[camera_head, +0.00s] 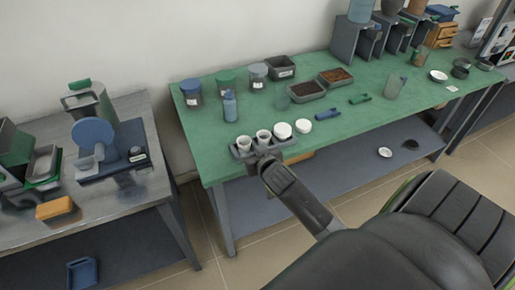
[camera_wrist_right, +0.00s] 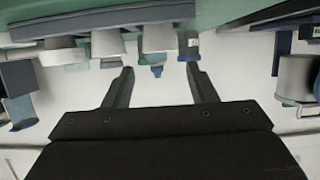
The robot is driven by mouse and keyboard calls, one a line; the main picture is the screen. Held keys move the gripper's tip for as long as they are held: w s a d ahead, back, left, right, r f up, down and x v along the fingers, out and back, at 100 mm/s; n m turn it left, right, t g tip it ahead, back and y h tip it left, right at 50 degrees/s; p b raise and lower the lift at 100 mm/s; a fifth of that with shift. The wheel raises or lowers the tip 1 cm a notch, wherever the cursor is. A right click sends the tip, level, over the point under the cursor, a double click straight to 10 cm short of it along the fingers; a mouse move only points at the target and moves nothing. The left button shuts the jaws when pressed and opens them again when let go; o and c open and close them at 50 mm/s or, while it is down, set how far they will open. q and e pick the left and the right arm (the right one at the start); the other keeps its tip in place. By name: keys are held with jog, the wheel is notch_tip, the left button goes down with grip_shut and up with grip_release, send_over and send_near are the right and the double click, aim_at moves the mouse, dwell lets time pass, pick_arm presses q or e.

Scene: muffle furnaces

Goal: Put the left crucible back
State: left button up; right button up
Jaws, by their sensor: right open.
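Two white crucibles stand upright side by side in a grey rack (camera_head: 291,150) at the front left edge of the green table. The left crucible (camera_head: 244,143) is beside the right crucible (camera_head: 263,136). My right gripper (camera_head: 261,157) is at the rack's front side, empty. In the upside-down right wrist view its fingers (camera_wrist_right: 159,68) are spread apart. The left crucible (camera_wrist_right: 158,38) appears between and beyond the fingertips there, with the other crucible (camera_wrist_right: 108,44) to its side. No contact is clear. My left gripper is out of view.
A blue bottle (camera_head: 230,106) and lidded jars (camera_head: 225,82) stand behind. Dark trays (camera_head: 307,91) sit further right. A grey bench (camera_head: 130,190) with equipment is at left, across a floor gap.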

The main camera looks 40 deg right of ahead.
jog(key=shift+v, duration=1.95)
jog(key=s+f+n+g, duration=0.1)
jog(key=s+f+g, duration=0.35)
jog(key=f, duration=0.85)
jog(key=s+f+g, duration=0.1)
jog(key=s+f, duration=0.6)
jog(key=f, duration=0.7)
jog(key=s+a+f+g, duration=0.1)
jog(key=s+f, duration=0.4)
jog(key=s, duration=0.5)
jog(key=s+a+f+g+y, duration=0.1)
jog(key=s+a+f+g, duration=0.1)
jog(key=s+f, duration=0.4)
jog(key=s+a+f+n+g+y, duration=0.1)
jog(key=s+f+g, duration=0.3)
jog(key=s, duration=1.1)
notch_tip(320, 180, down, 3)
jog(key=shift+a+r, duration=0.25)
jog(key=shift+a, duration=0.2)
